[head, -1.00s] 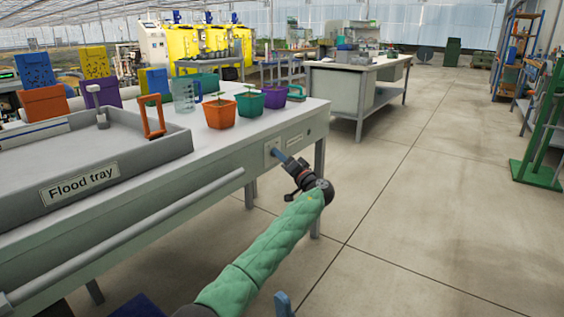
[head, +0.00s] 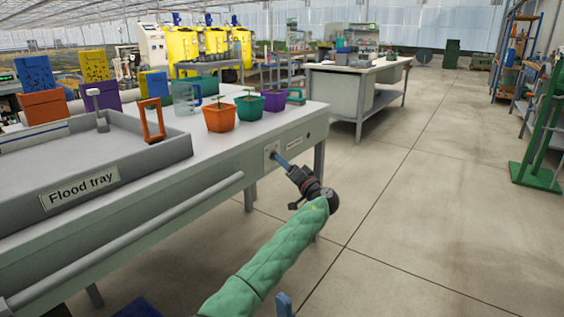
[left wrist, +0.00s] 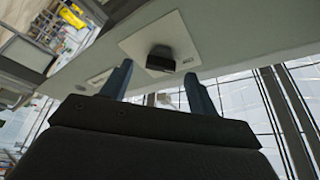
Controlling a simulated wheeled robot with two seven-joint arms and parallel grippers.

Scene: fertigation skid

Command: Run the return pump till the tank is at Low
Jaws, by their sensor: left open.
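A pale square plate (head: 271,153) is set in the front face of the bench, near its right end. In the left wrist view a dark, blocky control (left wrist: 160,58) stands out from this plate (left wrist: 135,45). My left gripper (head: 281,160) is at the plate, with its blue fingers pointing at it. In the left wrist view the left gripper (left wrist: 158,82) is open, with one finger on either side below the control; I cannot tell whether they touch it. The flood tray (head: 180,147) sits on the bench. Its inside is partly visible, and I see no level mark.
Potted seedlings in orange (head: 220,118), green (head: 250,106) and purple (head: 272,101) pots stand on the bench above the plate. A small label (head: 294,142) is right of the plate. A grey rail (head: 130,240) runs along the bench front.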

